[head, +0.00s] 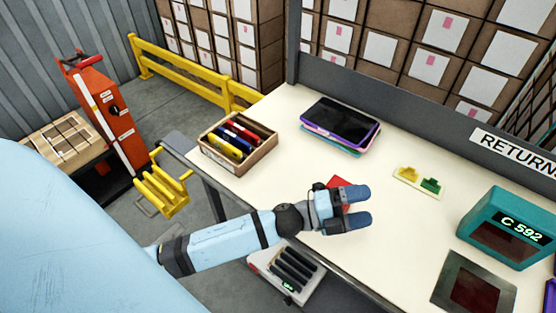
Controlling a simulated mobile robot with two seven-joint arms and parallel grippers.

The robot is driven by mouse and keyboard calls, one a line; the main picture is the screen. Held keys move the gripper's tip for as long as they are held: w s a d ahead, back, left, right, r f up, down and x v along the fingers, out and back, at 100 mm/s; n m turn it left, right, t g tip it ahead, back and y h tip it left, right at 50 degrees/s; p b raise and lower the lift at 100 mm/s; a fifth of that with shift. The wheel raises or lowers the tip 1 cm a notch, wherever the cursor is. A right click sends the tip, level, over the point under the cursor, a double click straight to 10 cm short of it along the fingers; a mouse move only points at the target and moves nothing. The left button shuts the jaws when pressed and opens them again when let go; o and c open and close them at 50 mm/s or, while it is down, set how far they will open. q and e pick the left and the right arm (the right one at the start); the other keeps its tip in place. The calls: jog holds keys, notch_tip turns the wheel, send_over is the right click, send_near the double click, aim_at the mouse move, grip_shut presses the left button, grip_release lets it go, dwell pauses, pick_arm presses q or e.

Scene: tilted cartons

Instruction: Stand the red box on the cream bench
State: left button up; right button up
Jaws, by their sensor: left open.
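The red box (338,182) lies on the cream bench (275,191), mostly hidden behind my left gripper; only a red corner and a small strip show. My left gripper (361,206) is open, its two blue fingertips pointing right, over the bench at the red box. I cannot tell whether the fingers touch the box or stand around it. My right gripper is not in view.
A carton of coloured items (238,142) and stacked tablets (340,124) stand at the back left. A small yellow-green piece (419,181), a teal display unit (510,228) and a dark flat pad (474,285) are to the right. A grey rail (400,96) bounds the back.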

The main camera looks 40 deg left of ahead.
pick_arm(q)
jog(key=s+a+f+n+g+y, duration=0.1)
jog(key=s+a+f+n+y, duration=0.4)
jog(key=f+n, duration=0.5)
jog(key=s+a+f+n+g+y, duration=0.1)
jog(key=s+a+f+n+y, duration=0.4)
jog(key=s+f+n, duration=0.5)
jog(key=n+y, duration=0.2)
jog(key=n, duration=0.1)
jog(key=shift+s+a+y, duration=0.2)
jog(key=shift+a+y, duration=0.1)
jog(key=shift+y, duration=0.1)
notch_tip(320, 180, up, 8)
jog(key=p, duration=0.8)
jog(key=shift+a, duration=0.2)
jog(key=shift+r, duration=0.15)
